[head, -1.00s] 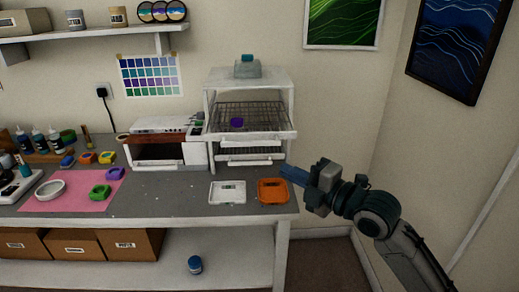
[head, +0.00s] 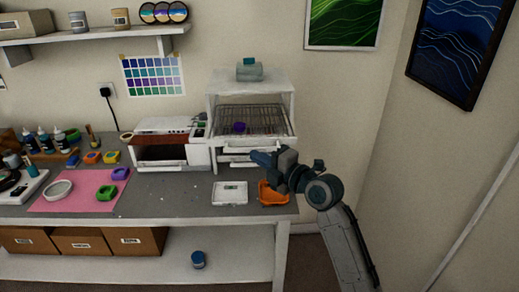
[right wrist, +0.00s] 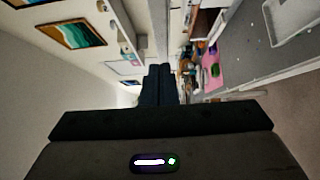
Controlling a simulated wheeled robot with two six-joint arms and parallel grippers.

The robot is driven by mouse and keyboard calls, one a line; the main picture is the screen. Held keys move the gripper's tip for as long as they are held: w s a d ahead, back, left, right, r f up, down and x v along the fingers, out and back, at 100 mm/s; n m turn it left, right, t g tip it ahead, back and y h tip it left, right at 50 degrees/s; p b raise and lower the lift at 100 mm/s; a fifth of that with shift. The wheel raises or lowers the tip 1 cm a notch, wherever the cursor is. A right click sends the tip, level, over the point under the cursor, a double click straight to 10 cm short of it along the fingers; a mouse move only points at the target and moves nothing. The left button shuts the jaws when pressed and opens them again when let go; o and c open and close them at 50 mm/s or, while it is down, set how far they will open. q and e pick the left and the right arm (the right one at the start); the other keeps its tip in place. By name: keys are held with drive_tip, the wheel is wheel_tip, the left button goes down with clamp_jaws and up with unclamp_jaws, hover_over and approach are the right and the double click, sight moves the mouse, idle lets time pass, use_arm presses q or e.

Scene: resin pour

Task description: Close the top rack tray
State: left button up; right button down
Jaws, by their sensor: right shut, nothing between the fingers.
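The white rack (head: 211,120) stands at the right end of the workbench. Its top tray (head: 240,143) is a wire shelf with a white front bar, and it sticks out toward me. A small purple piece (head: 239,127) lies on the wires. A lower tray front shows beneath, partly hidden by my right gripper. My right gripper (head: 256,158) is shut and empty, just in front of and below the right part of the tray front; I cannot tell if it touches. In the right wrist view its dark fingers (right wrist: 158,85) are together. My left gripper is not in view.
An orange tray (head: 266,197) lies under my right gripper, partly covered, with a white tray (head: 230,193) beside it. A small white oven (head: 170,150) stands left of the rack. A pink mat (head: 75,202) with colourful molds lies farther left.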

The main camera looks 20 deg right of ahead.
drive_tip(key=shift+w+d, duration=0.3)
drive_tip(key=shift+w, duration=0.3)
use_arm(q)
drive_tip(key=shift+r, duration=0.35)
use_arm(e)
drive_tip(key=shift+a, duration=0.1)
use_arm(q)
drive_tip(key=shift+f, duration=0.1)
